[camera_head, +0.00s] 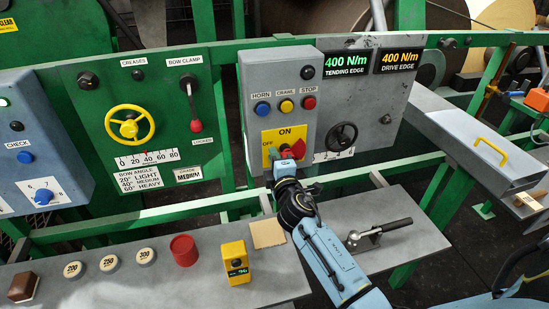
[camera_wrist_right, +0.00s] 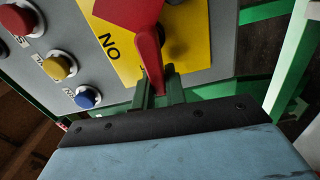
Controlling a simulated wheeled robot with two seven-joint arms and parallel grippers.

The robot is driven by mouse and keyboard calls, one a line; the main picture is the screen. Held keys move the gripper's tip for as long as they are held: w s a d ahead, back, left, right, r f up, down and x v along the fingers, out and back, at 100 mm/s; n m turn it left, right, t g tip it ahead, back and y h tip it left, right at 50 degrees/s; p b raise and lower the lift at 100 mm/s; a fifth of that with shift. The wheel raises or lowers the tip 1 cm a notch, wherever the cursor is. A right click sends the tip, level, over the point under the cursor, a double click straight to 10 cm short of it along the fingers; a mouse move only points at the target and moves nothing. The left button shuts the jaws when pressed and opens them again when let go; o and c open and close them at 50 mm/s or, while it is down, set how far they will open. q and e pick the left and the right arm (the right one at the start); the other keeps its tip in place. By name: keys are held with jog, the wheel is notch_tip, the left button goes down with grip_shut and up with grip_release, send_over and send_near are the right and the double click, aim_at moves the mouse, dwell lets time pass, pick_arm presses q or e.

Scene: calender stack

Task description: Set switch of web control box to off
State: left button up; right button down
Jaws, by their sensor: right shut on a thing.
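The grey control box (camera_head: 311,115) stands in the middle of the head view, with a yellow plate (camera_head: 289,135) marked ON at the top and OFF at the left. A red switch (camera_head: 298,149) sits on this plate. My right gripper (camera_head: 287,162) is in front of the plate's lower part. In the right wrist view, the red handle (camera_wrist_right: 148,48) runs down from a red body and its end is between the shut fingers (camera_wrist_right: 160,95). The fingers cover part of the plate, and I cannot tell the exact switch angle. My left gripper is not in view.
Blue (camera_head: 262,108), yellow (camera_head: 287,106) and red (camera_head: 309,103) buttons sit above the plate. A black handwheel (camera_head: 342,136) is close at the right. A grey shelf (camera_head: 200,261) below bears a yellow device (camera_head: 235,262), a red cylinder (camera_head: 184,250) and a metal lever (camera_head: 385,230).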

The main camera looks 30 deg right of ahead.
jog(key=shift+f+n, duration=0.3)
jog(key=shift+n, duration=0.1)
jog(key=c, duration=1.5)
grip_release()
jog(key=shift+o, duration=0.2)
jog(key=shift+r, duration=0.1)
jog(key=b+v, duration=0.1)
jog(key=v, duration=1.2)
jog(key=shift+s, duration=0.25)
